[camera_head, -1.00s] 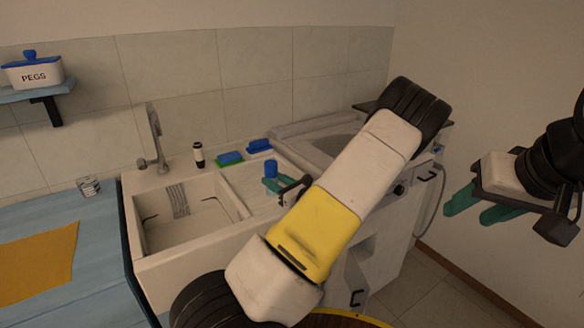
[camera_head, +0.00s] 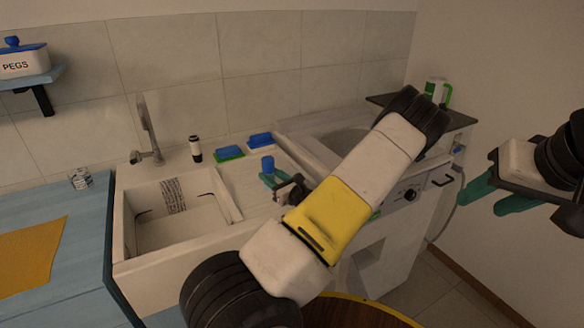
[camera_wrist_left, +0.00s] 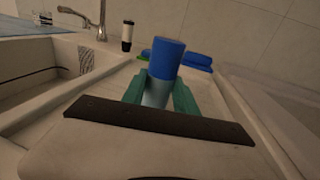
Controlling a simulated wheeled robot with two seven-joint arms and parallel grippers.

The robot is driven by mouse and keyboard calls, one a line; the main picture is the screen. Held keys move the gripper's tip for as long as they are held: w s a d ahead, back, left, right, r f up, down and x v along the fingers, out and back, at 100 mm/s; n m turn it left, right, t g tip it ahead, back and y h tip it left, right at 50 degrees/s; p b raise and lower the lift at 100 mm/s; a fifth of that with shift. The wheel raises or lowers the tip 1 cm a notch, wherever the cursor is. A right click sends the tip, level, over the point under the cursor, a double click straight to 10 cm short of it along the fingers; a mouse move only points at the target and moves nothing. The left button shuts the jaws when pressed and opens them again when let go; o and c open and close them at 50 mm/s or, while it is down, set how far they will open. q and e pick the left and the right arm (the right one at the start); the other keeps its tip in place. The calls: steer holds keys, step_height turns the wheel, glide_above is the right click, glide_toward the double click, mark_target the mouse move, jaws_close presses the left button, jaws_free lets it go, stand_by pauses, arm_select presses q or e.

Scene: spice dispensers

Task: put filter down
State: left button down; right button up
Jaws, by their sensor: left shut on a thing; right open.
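The filter, a blue-topped cylinder with a pale lower part (camera_wrist_left: 165,60), is between the green fingers of my left gripper (camera_wrist_left: 158,95) in the left wrist view. The left gripper (camera_head: 270,178) is shut on it, over the ribbed drainboard (camera_head: 250,197) right of the sink basin. The filter's blue top (camera_head: 267,163) also shows in the head view. I cannot tell whether its base touches the drainboard, as the gripper hides it. My right gripper (camera_head: 488,198) is open and empty at the right, away from the counter.
Two sponges, one blue and green (camera_head: 229,153) and one blue (camera_head: 259,140), lie behind the filter. A dark-capped bottle (camera_head: 195,149) and the faucet (camera_head: 148,135) stand behind the sink basin (camera_head: 175,225). A washing machine (camera_head: 400,215) stands at the right. The drainboard's front is clear.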

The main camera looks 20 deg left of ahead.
arm_select(q)
steer(key=shift+f, duration=0.15)
steer(key=c, duration=0.9)
jaws_free()
steer(key=shift+c, duration=0.2)
